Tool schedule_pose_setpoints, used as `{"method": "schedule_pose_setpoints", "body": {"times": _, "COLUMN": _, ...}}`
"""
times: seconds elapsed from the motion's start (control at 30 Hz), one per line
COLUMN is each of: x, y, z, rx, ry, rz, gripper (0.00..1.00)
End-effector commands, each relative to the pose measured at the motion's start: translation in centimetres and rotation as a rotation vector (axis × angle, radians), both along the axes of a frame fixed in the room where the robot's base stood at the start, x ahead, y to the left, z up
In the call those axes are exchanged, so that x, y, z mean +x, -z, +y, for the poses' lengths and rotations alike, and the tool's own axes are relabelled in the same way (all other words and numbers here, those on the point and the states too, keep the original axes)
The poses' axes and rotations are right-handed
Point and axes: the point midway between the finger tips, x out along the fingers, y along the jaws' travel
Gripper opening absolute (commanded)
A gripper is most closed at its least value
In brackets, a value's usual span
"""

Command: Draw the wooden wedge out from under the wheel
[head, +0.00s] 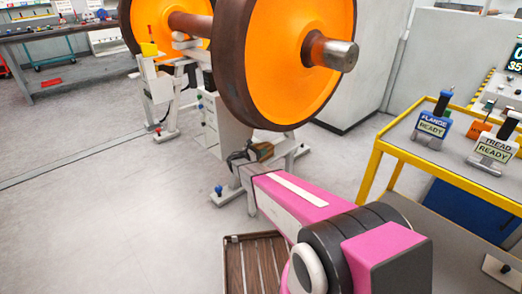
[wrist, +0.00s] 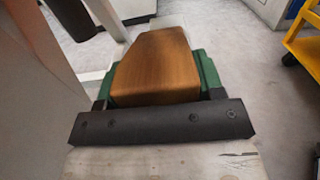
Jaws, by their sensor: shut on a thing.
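The wooden wedge (wrist: 157,66) fills the middle of the wrist view, a brown block with a sloping top and green pads on both sides. My gripper (wrist: 155,85) is shut on it. In the head view my gripper (head: 250,154) is below the front wheel, and a small brown part of the wedge (head: 265,151) shows between its dark fingers. The orange wheel (head: 300,55) with a dark rim stands above and behind. I cannot tell whether the wedge touches the wheel; its far end is hidden in the head view.
A grey stand (head: 228,125) with legs is under the wheelset. A yellow-framed cart (head: 415,158) holding labelled gauges stands at right. A brown slatted crate (head: 233,262) is on the floor in front. The floor at left is clear.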

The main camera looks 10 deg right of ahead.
Motion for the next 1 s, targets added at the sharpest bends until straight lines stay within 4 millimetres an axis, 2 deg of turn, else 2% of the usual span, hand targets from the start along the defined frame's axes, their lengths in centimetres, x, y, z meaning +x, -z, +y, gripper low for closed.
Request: {"method": "schedule_pose_setpoints", "body": {"times": 1.0, "x": -2.5, "y": -0.2, "z": 3.6, "rx": -0.002, "ry": 0.0, "rz": -0.002, "gripper": 0.23}}
